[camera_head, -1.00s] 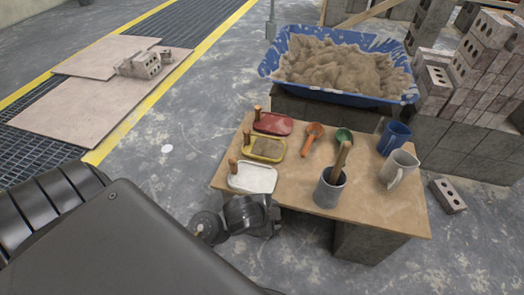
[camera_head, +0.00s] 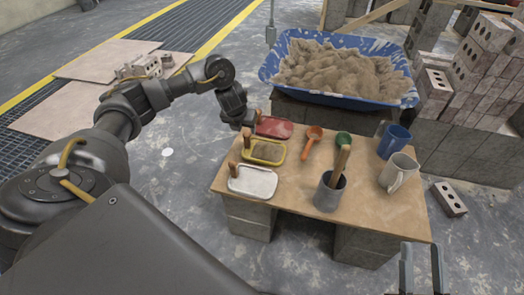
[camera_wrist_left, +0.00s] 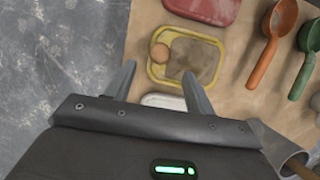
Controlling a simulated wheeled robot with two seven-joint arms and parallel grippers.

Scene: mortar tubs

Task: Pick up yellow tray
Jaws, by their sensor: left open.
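The yellow tray (camera_head: 262,160) lies on the table's left side, between a red tray (camera_head: 274,127) and a white tray (camera_head: 252,183). It holds a patch of sand and has an upright wooden handle (camera_head: 247,139) at its left end. My left gripper (camera_head: 242,122) hangs above the table's left edge, by the red and yellow trays. In the left wrist view its open fingers (camera_wrist_left: 157,68) point toward the yellow tray (camera_wrist_left: 172,37) and the round handle top; nothing is between them. My right gripper (camera_head: 421,268) shows two separated, empty fingers at the bottom right.
On the wooden table (camera_head: 290,206) stand an orange scoop (camera_head: 312,138), a green scoop (camera_head: 343,138), a grey pot (camera_head: 328,192) with a wooden handle, a blue mug (camera_head: 394,142) and a grey jug (camera_head: 399,172). A blue sand tub (camera_head: 387,99) stands behind.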

